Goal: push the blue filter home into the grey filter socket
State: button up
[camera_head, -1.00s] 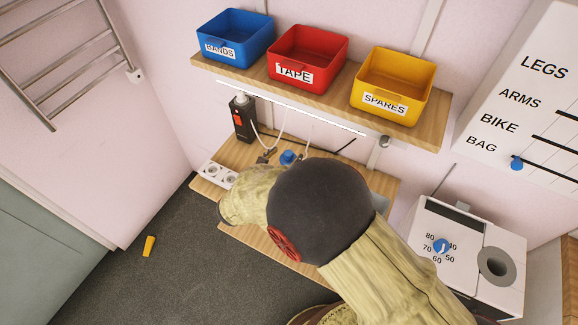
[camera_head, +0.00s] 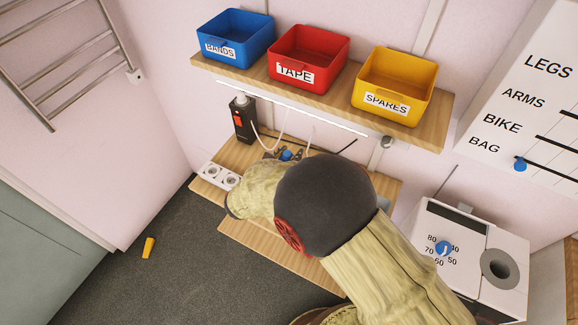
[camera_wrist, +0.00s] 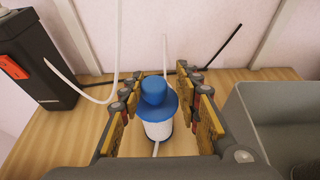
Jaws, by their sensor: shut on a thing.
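The blue filter (camera_wrist: 155,98) has a blue knob and flange over a white body. In the wrist view it stands upright between the fingers of my gripper (camera_wrist: 162,118), which is shut on it. Its blue top (camera_head: 286,155) also shows in the head view, just beyond my arm. Its lower end is at or close to the wooden worktop; I cannot tell if it touches. The grey ring-shaped socket (camera_head: 500,268) is on the white unit at the right of the head view, well apart from my gripper, and looks empty.
The wooden worktop (camera_wrist: 50,135) carries a black device with a red switch (camera_head: 242,120), white cords, a socket strip (camera_head: 219,177) and a grey open bin (camera_wrist: 280,105) close right of my gripper. A shelf (camera_head: 436,132) with three boxes overhangs the back.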

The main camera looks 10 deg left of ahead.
jog(key=c, duration=0.6)
grip_shut()
notch_tip(320, 180, up, 10)
jog(key=p, duration=0.2)
jog(key=shift+p, duration=0.35)
